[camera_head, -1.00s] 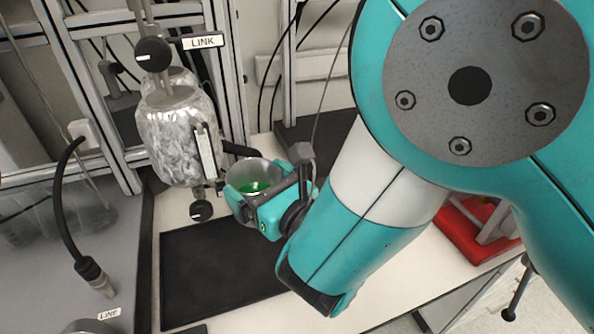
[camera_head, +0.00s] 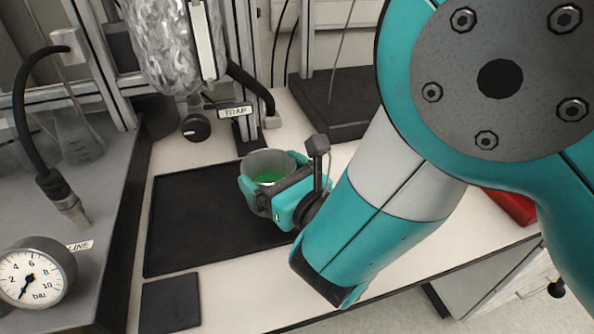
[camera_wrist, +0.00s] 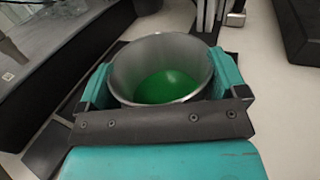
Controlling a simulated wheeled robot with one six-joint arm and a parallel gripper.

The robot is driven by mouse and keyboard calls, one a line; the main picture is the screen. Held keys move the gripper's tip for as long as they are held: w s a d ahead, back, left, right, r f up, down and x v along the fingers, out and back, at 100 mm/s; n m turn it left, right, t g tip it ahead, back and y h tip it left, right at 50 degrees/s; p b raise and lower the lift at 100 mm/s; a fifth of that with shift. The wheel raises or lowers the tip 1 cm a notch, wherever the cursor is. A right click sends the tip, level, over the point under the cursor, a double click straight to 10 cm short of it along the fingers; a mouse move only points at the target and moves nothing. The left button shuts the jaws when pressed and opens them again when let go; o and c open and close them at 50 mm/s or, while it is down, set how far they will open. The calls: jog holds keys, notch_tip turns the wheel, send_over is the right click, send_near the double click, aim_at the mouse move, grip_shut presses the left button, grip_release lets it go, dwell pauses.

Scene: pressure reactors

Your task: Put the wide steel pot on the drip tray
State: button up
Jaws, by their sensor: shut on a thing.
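The wide steel pot (camera_head: 268,164) has green contents and sits upright between the jaws of my gripper (camera_head: 270,187). In the wrist view the steel pot (camera_wrist: 160,60) fills the space between the teal fingers, and my gripper (camera_wrist: 165,85) is shut around it. The drip tray looks to be the large flat black tray (camera_head: 185,225) on the white bench. The pot appears over the tray's upper right part in the head view. I cannot tell whether its base touches the tray, because my gripper hides it.
A foil-wrapped vessel (camera_head: 165,45) hangs above the tray's back edge, with a black knob (camera_head: 196,127) and a TRAP label (camera_head: 235,112). A pressure gauge (camera_head: 32,280) stands at lower left. A small black pad (camera_head: 170,302) lies in front. A dark block (camera_head: 340,110) stands behind right.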

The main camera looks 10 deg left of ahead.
jog(key=shift+f+b, duration=2)
jog(key=shift+f, duration=0.15)
jog(key=shift+f, duration=0.2)
jog(key=o, duration=0.9)
jog(key=shift+r, duration=0.1)
